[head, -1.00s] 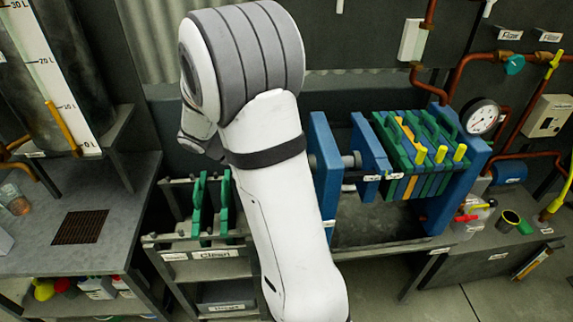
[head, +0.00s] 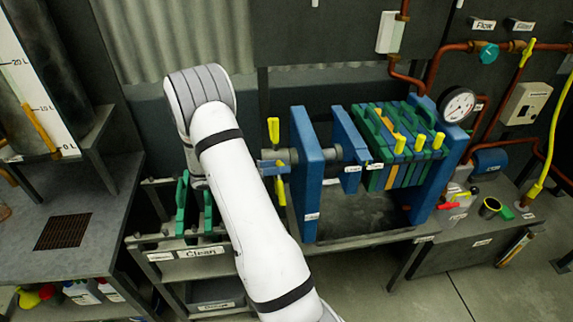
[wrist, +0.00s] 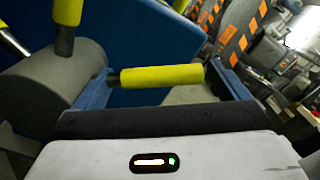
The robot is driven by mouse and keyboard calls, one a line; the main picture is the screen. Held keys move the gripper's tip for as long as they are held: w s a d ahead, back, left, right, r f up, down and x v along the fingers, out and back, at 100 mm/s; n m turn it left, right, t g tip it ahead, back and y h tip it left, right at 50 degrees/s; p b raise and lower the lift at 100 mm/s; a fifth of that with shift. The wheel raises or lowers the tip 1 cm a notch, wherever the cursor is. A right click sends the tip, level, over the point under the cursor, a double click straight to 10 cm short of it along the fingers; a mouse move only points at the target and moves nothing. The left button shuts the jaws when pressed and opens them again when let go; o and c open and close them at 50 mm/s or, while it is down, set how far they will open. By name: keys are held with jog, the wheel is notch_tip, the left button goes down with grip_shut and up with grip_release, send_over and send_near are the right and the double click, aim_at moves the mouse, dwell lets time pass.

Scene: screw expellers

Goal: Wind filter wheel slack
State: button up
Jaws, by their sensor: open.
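The filter wheel shows in the head view left of the blue end plate (head: 307,170). It has a grey hub (wrist: 60,78) and yellow-gripped spokes. One yellow handle (head: 273,130) points up; another yellow grip (head: 281,188) shows lower down. My arm hides part of the wheel. My gripper (head: 270,167) is at the wheel, left of the end plate. In the wrist view its two blue fingers are apart, with one yellow grip (wrist: 162,76) lying crosswise between them. Whether they touch it is unclear. A second yellow grip (wrist: 68,12) stands at the upper left.
Green, blue and orange filter plates (head: 400,145) hang on the press right of the wheel. A rack marked "Clean" (head: 200,252) with green plates stands below my arm. A pressure gauge (head: 457,104) and copper pipes are at the right. A grey bench (head: 80,190) is at the left.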

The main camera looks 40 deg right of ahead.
jog(key=x, duration=0.3)
jog(key=shift+a, duration=0.1)
jog(key=shift+c, duration=0.5)
